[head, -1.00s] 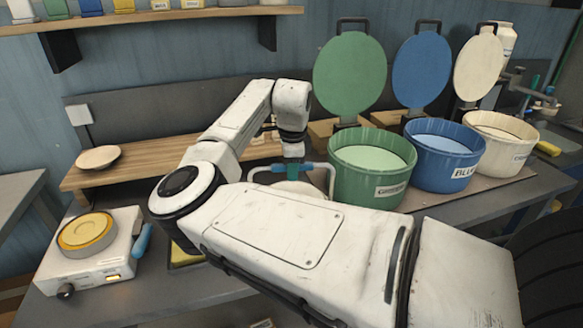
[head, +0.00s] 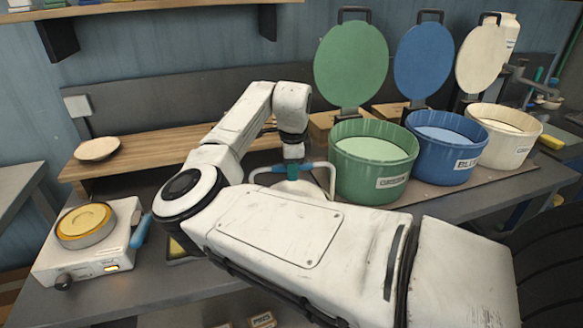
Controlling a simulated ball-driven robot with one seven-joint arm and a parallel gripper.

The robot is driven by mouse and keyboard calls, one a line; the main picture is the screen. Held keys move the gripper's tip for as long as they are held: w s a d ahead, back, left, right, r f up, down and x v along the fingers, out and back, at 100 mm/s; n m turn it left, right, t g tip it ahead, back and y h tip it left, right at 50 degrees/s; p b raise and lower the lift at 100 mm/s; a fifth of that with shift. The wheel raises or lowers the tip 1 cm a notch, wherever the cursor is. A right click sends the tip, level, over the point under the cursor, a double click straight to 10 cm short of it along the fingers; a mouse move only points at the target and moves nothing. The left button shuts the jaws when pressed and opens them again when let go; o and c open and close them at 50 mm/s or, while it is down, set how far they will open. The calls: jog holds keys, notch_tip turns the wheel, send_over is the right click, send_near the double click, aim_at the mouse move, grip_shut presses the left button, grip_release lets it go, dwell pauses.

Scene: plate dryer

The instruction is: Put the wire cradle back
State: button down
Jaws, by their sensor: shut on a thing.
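The wire cradle (head: 331,179) hangs from my gripper (head: 292,159), just left of the green pot. It shows as a pale blue bent bar with a teal grip in the middle. My gripper points down and is shut on the cradle at that grip. The fingertips are small and partly hidden. A whitish shape (head: 300,187) shows under the bar; I cannot tell what it is. My forearm hides the cradle's lower part and the bench below it.
Green (head: 370,185), blue (head: 445,165) and cream (head: 500,150) pots with raised lids stand at right. A low wooden shelf (head: 150,148) with a pale dish (head: 97,149) lies behind my arm.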

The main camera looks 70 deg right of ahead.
jog(key=shift+s+f, duration=0.2)
jog(key=shift+f, duration=0.4)
jog(key=c, duration=1.1)
grip_release()
jog(key=o, duration=0.4)
jog(key=shift+w+r, duration=0.1)
jog(key=shift+r, duration=0.1)
jog(key=shift+c, duration=0.2)
notch_tip(320, 180, up, 11)
jog(key=a, duration=0.1)
jog(key=shift+s+a+f, duration=0.2)
jog(key=shift+s+a, duration=0.05)
jog(key=shift+s, duration=0.2)
jog(key=shift+s, duration=0.1)
